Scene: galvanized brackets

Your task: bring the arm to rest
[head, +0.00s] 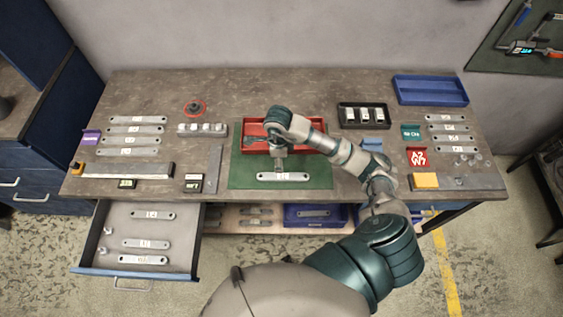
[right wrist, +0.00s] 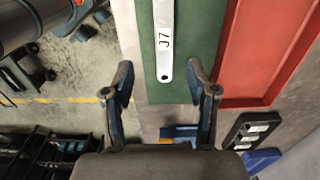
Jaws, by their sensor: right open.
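My right arm reaches over the workbench from the lower right in the head view. My right gripper (head: 280,163) is above the green mat (head: 305,183), just behind a grey bracket (head: 282,176) with a white label. In the right wrist view my right gripper (right wrist: 161,80) has its two fingers spread, with nothing between them. The bracket (right wrist: 164,40), marked J7, lies flat on the green mat (right wrist: 193,60) beyond the fingertips, apart from them. My left gripper is not in view.
A black tray (head: 363,116) and blue tray (head: 430,90) stand right. Labelled brackets (head: 136,130) lie left. An open drawer (head: 115,230) sticks out at front left.

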